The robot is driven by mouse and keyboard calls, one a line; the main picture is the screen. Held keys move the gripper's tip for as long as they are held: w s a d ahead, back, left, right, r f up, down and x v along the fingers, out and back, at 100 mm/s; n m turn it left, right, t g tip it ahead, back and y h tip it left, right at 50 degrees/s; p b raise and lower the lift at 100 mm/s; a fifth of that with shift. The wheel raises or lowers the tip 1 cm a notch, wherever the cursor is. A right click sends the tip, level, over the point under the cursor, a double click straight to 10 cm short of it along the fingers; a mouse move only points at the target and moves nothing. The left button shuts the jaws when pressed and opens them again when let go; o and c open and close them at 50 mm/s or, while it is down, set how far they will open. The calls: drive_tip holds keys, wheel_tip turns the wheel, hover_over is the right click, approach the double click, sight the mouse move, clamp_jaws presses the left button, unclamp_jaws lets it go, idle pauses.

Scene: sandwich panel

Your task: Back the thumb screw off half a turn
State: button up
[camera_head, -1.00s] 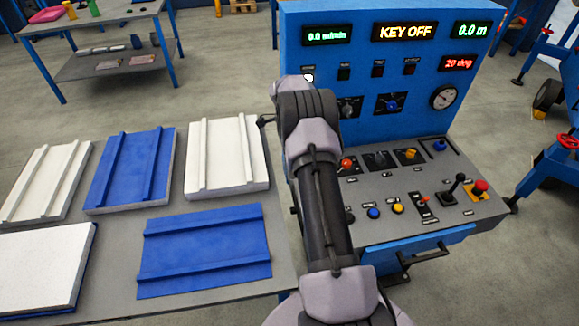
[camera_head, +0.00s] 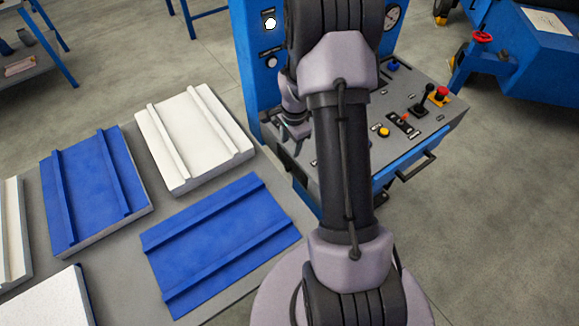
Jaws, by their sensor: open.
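I cannot make out a thumb screw in this view; my own arm hides much of the console. The blue console cabinet (camera_head: 246,65) stands behind my arm, with its grey sloped control desk (camera_head: 412,122) to the right. My gripper (camera_head: 294,138) shows to the left of my arm, pointing down by the left side of the desk. Its fingers are small here and apart, with nothing seen between them. I cannot tell whether it touches the desk.
The desk carries a yellow button (camera_head: 384,131), a black lever (camera_head: 424,98), a red mushroom button (camera_head: 441,93) and a blue knob (camera_head: 393,65). White (camera_head: 190,135) and blue panels (camera_head: 222,240) lie on a grey table at left. A blue machine with a red handwheel (camera_head: 482,37) stands at upper right.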

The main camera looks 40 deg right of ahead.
sight(288, 166)
drive_tip(key=f+b, duration=0.1)
drive_tip(key=f, duration=0.3)
drive_tip(key=w+f+b, duration=0.1)
drive_tip(key=f, duration=0.4)
drive_tip(key=f+b, duration=0.2)
drive_tip(key=f, duration=0.2)
drive_tip(key=shift+w+f, duration=0.25)
clamp_jaws()
